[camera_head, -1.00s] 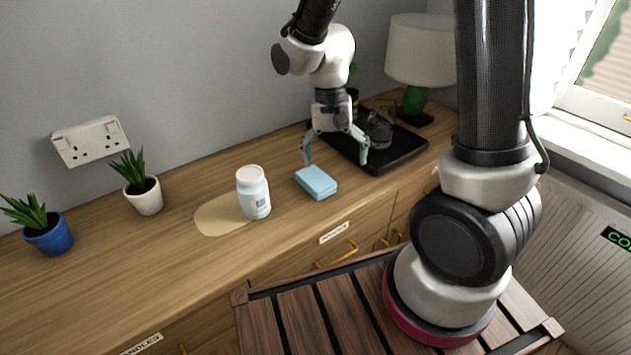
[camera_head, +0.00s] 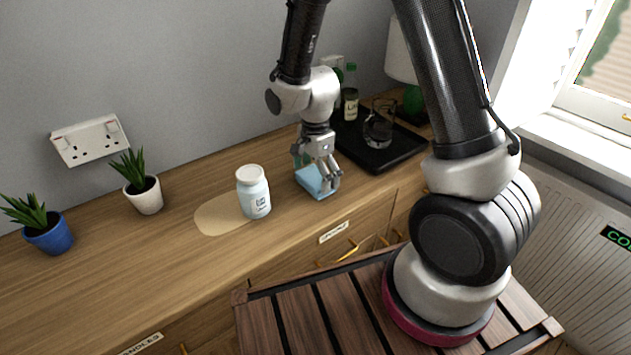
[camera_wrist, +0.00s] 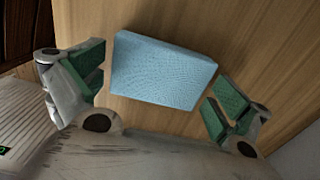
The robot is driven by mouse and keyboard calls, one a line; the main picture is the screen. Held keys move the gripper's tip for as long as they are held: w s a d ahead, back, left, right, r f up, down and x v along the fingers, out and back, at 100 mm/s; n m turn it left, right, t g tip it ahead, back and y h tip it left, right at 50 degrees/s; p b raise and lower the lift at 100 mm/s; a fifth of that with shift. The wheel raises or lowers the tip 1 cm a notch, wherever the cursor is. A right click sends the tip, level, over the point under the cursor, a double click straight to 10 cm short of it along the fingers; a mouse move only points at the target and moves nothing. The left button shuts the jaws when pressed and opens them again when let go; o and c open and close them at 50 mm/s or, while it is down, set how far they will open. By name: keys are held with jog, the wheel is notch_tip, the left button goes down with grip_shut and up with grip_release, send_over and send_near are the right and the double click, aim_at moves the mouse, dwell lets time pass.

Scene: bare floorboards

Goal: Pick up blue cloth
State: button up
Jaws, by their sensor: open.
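The blue cloth (camera_head: 312,181) is a light blue folded block lying on the wooden counter near its front edge. In the wrist view the cloth (camera_wrist: 162,72) lies between the two fingers, with space at its left and right ends. My gripper (camera_head: 318,178) is at the cloth, fingers pointing down, and partly covers it in the head view. In the wrist view my gripper (camera_wrist: 155,95) is open, with green pads facing each other across the cloth. I cannot tell how far the fingertips are above the counter.
A white jar (camera_head: 253,192) stands left of the cloth beside a beige patch (camera_head: 217,216). A black tray (camera_head: 400,150) holds a glass jug (camera_head: 379,128) and a bottle (camera_head: 350,100) behind right. Potted plants (camera_head: 144,194) (camera_head: 48,234) stand at the left. The counter's front left is clear.

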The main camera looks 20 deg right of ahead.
jog(key=shift+f, duration=0.5)
jog(key=shift+c, duration=0.4)
jog(key=c, duration=0.6)
jog(key=shift+c, duration=0.2)
